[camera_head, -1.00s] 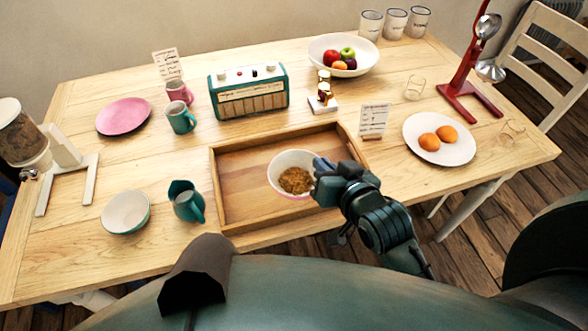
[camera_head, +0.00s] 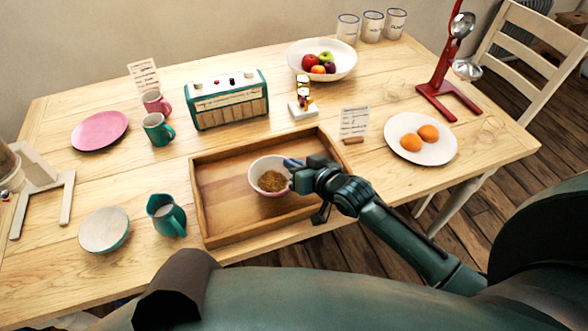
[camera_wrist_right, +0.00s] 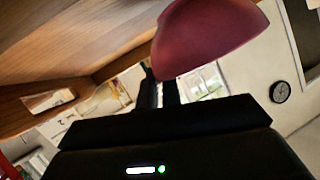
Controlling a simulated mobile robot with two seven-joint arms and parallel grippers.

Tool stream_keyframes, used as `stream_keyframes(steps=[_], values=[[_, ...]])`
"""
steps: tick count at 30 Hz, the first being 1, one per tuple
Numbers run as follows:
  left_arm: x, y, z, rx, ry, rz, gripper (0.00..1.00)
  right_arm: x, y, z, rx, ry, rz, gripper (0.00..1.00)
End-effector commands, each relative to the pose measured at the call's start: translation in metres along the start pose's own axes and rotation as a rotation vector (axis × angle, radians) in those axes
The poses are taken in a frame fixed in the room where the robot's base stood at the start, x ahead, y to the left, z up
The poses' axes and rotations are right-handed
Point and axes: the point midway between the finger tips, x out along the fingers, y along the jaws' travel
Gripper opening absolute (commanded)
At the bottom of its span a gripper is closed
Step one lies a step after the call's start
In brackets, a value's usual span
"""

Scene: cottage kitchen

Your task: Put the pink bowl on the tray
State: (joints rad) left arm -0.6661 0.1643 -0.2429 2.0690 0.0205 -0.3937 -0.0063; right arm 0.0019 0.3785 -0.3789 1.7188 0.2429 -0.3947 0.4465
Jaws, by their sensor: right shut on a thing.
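The pink bowl (camera_head: 270,180) is white inside, pink on its outer wall, and holds brown cereal. It is over the wooden tray (camera_head: 222,240), near the middle of the tray's right half. My right gripper (camera_head: 292,168) is shut on the bowl's right rim. In the right wrist view the bowl's pink outside (camera_wrist_right: 205,38) fills the top, between the fingertips (camera_wrist_right: 158,88). The tray's wooden floor (camera_wrist_right: 80,40) shows beside it. I cannot tell whether the bowl touches the tray floor. My left gripper is not in view.
A teal jug (camera_head: 167,216) and a teal bowl (camera_head: 104,231) stand left of the tray. A radio (camera_head: 228,100) stands behind it. A card (camera_head: 354,123) and a plate of oranges (camera_head: 422,148) are to its right. The tray's left half is clear.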

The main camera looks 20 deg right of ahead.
Motion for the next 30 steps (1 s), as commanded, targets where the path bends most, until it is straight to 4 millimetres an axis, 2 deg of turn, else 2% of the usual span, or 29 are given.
stream_keyframes(steps=[4,14,15,22,30], values=[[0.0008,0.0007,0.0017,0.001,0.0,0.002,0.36,0.006,0.0041,0.0128,0.0,0.002,-0.001,0.0],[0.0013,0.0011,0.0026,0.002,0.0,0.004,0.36,0.007,0.0048,0.0151,0.0,0.003,-0.001,0.0],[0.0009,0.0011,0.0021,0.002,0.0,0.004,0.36,0.0067,0.0048,0.0152,-0.001,0.001,-0.001,0.09],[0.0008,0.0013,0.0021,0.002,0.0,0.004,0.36,0.0066,0.0047,0.0151,-0.001,0.001,-0.001,0.28],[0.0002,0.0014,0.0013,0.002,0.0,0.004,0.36,0.0058,0.0042,0.0133,-0.001,0.001,-0.001,0.28]])
